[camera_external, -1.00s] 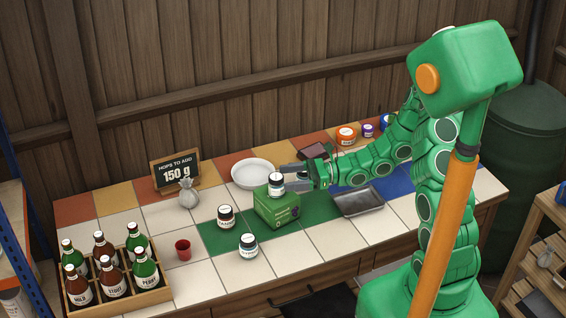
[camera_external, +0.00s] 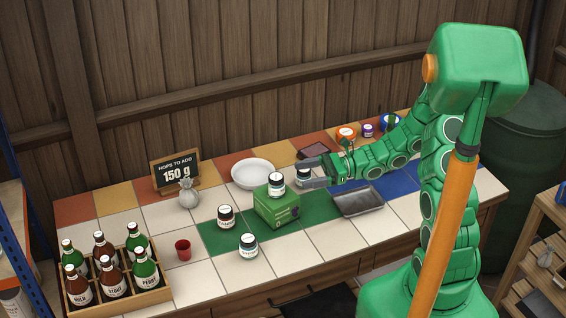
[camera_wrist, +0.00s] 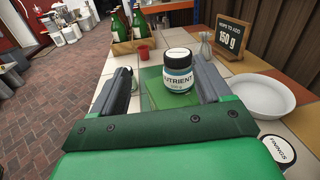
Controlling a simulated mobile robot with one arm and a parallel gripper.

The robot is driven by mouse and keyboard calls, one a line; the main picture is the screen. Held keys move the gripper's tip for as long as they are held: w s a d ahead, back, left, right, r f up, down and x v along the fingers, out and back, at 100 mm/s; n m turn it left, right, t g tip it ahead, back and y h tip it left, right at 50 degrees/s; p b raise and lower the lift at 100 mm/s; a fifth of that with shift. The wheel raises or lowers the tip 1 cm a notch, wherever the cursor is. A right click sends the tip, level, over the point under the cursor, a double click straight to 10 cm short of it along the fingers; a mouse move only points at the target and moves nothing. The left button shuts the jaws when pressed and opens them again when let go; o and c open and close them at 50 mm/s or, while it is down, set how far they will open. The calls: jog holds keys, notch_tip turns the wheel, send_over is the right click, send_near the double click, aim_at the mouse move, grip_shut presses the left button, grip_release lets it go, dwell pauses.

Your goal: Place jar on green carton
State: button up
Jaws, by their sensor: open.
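The jar (camera_external: 276,185), white-labelled with a dark lid, stands upright on top of the green carton (camera_external: 277,211). In the wrist view the jar (camera_wrist: 178,76) reads "NUTRIENT" and the carton (camera_wrist: 152,92) shows beneath it. My gripper (camera_external: 308,174) is open and empty, to the right of the jar and apart from it. In the wrist view the open fingers of my gripper (camera_wrist: 160,68) frame the jar, which is beyond them.
Another jar (camera_external: 303,177) stands partly hidden behind my gripper. Two more jars, a red cup (camera_external: 183,250) and a bottle crate (camera_external: 118,290) are to the left. A white bowl (camera_external: 254,173) is behind the carton; a grey tray (camera_external: 358,201) lies right.

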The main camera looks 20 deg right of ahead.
jog(key=s+a+r+n+g+h, duration=0.1)
jog(key=s+r+n+g+h, duration=0.3)
jog(key=s+r+n, duration=0.45)
jog(key=s+a+r+n+g+h, duration=0.1)
jog(key=s+r+n+g+h, duration=0.3)
jog(key=s, duration=0.7)
jog(key=s+d+r+n+t+h, duration=0.1)
jog(key=s+d+r+n+h, duration=0.1)
jog(key=s+d, duration=0.4)
jog(key=s+d+r+n+t+h, duration=0.2)
jog(key=s+d+n+h, duration=0.2)
jog(key=d, duration=0.6)
jog(key=s+h, duration=0.2)
jog(key=h, duration=0.1)
jog(key=shift+s+d+h, duration=0.25)
jog(key=shift+d+h, duration=0.05)
jog(key=shift+d, duration=0.05)
